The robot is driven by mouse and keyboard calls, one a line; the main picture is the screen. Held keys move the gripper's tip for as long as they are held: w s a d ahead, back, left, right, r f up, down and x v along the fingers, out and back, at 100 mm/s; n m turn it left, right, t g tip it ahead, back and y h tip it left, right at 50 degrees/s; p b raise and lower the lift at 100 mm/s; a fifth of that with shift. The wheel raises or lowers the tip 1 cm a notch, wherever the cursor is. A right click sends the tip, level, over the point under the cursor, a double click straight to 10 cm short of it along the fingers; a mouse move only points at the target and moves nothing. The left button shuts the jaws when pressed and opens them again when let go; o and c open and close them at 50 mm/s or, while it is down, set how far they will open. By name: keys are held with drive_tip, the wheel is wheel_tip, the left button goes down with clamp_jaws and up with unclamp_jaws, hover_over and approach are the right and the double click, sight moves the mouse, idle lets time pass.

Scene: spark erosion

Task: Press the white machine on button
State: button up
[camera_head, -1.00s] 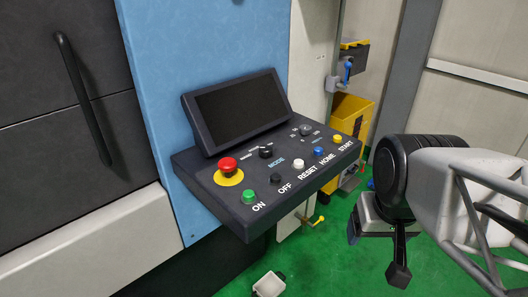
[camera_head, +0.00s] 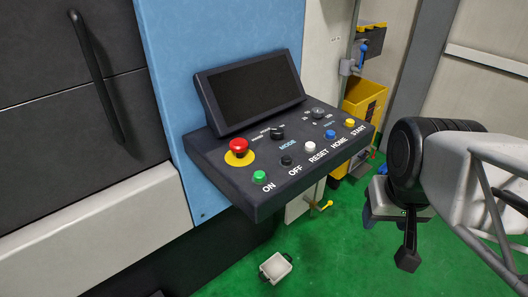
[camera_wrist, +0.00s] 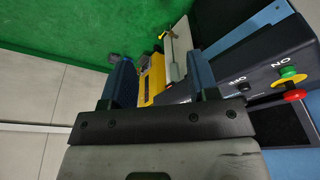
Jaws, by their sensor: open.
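The control panel (camera_head: 262,203) is a dark sloped box on the blue machine wall. A green button (camera_head: 260,177) marked ON sits at its front left; it also shows in the wrist view (camera_wrist: 289,72). A white button (camera_head: 310,146) sits above the word RESET; no white button is marked ON. My gripper (camera_wrist: 162,78) is open and empty, its two blue fingers apart. In the head view it hangs right of the panel, clear of it, partly hidden by my wrist.
A red emergency stop (camera_head: 238,146) on a yellow disc is just behind the green button. A dark screen (camera_head: 256,90) stands at the panel's back. Black, blue (camera_head: 330,134) and yellow buttons share the panel.

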clamp_jaws()
idle(1.4)
